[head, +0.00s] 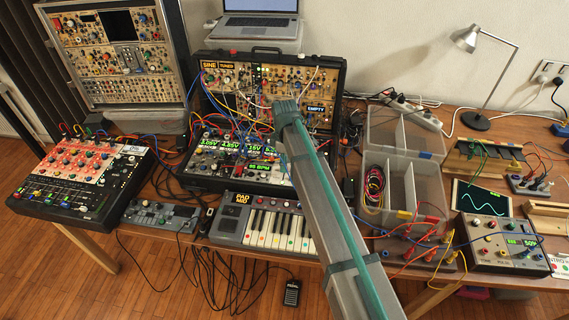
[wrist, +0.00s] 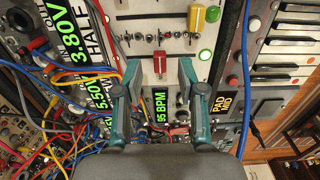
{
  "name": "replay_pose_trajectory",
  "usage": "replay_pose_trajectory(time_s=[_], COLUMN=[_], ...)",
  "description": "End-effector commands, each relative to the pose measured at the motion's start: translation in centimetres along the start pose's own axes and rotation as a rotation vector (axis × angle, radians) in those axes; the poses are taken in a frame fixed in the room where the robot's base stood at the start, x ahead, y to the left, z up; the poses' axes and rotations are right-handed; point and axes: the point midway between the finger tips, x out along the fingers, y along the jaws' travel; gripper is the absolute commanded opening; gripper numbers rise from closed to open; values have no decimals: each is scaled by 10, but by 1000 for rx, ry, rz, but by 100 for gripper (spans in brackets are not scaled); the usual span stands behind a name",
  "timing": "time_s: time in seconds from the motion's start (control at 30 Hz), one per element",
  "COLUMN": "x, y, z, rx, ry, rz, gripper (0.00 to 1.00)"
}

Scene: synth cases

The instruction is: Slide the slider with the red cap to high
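In the wrist view, the red cap (wrist: 158,62) of a slider stands on a pale panel, just beyond the gap between my fingertips. My gripper (wrist: 157,75) is open, with one teal finger to each side of the cap's line. I see nothing between the fingers, and I cannot tell the exact height gap to the cap. In the head view, my gripper (head: 285,108) is over the synth case (head: 337,95), and my arm and gripper hide part of its lower panel.
Patch cables (wrist: 50,125) crowd the left side. A keyboard (head: 268,222) lies in front of the case. A grey bin (head: 398,190) stands to the right.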

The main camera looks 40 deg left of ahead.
Motion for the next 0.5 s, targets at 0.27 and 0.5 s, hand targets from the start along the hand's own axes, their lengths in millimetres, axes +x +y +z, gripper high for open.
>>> replay_pose_trajectory(time_s=[0.27, 0.5], x=[18, 19], y=[0, 0], z=[0, 0], rx=[1, 1], ry=[0, 0], rz=[0, 0], gripper=[40, 40])
